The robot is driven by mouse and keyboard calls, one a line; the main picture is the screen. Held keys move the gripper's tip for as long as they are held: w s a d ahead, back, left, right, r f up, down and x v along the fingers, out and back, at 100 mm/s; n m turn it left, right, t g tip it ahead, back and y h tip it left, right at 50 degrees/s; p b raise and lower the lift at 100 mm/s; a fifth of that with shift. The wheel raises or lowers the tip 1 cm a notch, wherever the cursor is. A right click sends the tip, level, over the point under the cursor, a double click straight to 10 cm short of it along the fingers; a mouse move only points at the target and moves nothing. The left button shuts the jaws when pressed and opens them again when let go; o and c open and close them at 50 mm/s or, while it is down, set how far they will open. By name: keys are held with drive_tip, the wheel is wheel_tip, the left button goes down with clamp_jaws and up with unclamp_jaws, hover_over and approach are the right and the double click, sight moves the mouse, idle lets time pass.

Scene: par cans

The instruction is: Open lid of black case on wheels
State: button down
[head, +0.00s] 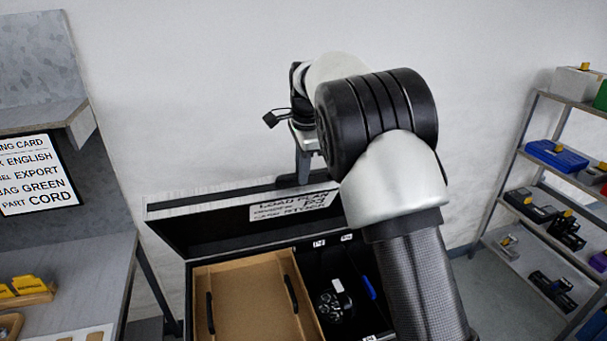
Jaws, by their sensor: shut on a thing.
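The black case (188,300) stands low in the middle of the head view, with its inside showing. My arm covers the right part of the lid and case. The wheels are out of view.
Inside the case are a brown tray with black handles (245,300) and a dark round item (336,304) in a compartment. A grey bench (85,255) stands left. Shelves with boxes and tools (550,160) stand right. Bare floor (495,295) shows between case and shelves.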

drive_tip(key=shift+s+a+f, duration=0.1)
drive_tip(key=shift+f, duration=0.45)
drive_tip(key=c, duration=1.9)
unclamp_jaws()
drive_tip(key=shift+f, duration=0.1)
drive_tip(key=shift+o, duration=0.8)
drive_tip(key=shift+w+a, duration=0.1)
drive_tip(key=shift+w, duration=0.25)
drive_tip(key=shift+s+r, duration=0.1)
drive_tip(key=shift+r, duration=0.1)
drive_tip(key=v, duration=1.7)
drive_tip(key=shift+r, duration=0.25)
